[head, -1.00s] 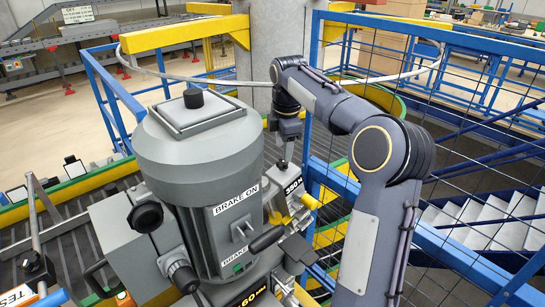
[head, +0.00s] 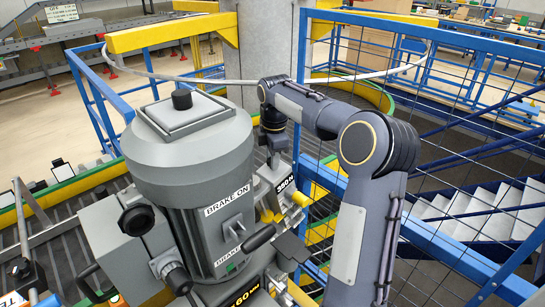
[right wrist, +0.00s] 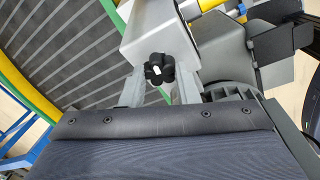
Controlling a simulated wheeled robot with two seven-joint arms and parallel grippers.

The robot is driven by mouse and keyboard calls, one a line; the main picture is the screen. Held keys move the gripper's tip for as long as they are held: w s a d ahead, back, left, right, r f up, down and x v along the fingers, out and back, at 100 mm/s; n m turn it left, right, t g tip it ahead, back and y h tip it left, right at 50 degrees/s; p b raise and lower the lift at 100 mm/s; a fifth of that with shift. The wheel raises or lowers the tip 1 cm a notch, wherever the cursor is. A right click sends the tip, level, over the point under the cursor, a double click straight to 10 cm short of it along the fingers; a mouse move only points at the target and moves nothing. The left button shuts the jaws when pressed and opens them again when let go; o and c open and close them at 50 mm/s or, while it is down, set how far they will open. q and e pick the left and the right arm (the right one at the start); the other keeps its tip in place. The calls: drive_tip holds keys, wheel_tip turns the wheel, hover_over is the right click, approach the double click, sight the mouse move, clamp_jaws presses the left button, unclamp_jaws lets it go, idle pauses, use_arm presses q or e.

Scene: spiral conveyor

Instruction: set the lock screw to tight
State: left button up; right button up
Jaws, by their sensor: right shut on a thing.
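The lock screw is a small black lobed knob (right wrist: 158,68) with a white mark, on the end of a light grey block in the right wrist view. My right gripper (right wrist: 158,84) has a finger on either side of the knob and is shut on it. In the head view my right gripper (head: 273,158) reaches down behind the grey motor (head: 190,150), beside the grey piece labelled 350 M (head: 284,183). The knob cannot be made out there. My left gripper is not in view.
A blue mesh railing (head: 440,100) runs behind and right of my arm. The ribbed conveyor (right wrist: 62,45) with green and yellow edges curves past on the left of the wrist view.

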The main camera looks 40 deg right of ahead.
drive_tip(key=shift+m, duration=0.3)
drive_tip(key=m+b, duration=0.1)
drive_tip(key=m, duration=0.2)
drive_tip(key=shift+f+t+b, duration=0.1)
drive_tip(key=shift+t+b, duration=0.3)
drive_tip(key=m+h+b, duration=0.1)
drive_tip(key=m, duration=0.3)
drive_tip(key=shift+s+a+m+t+b, duration=0.1)
drive_tip(key=shift+m+t+b, duration=0.2)
drive_tip(key=shift+m, duration=0.1)
drive_tip(key=m+b, duration=0.1)
drive_tip(key=m, duration=0.1)
drive_tip(key=m+h, duration=0.1)
drive_tip(key=m, duration=0.2)
drive_tip(key=shift+h+b, duration=0.3)
drive_tip(key=shift+b, duration=0.1)
drive_tip(key=m+b, duration=0.1)
drive_tip(key=m, duration=0.3)
drive_tip(key=shift+a+h, duration=0.1)
drive_tip(key=shift+h, duration=0.3)
drive_tip(key=shift+m, duration=0.5)
drive_tip(key=o, duration=1)
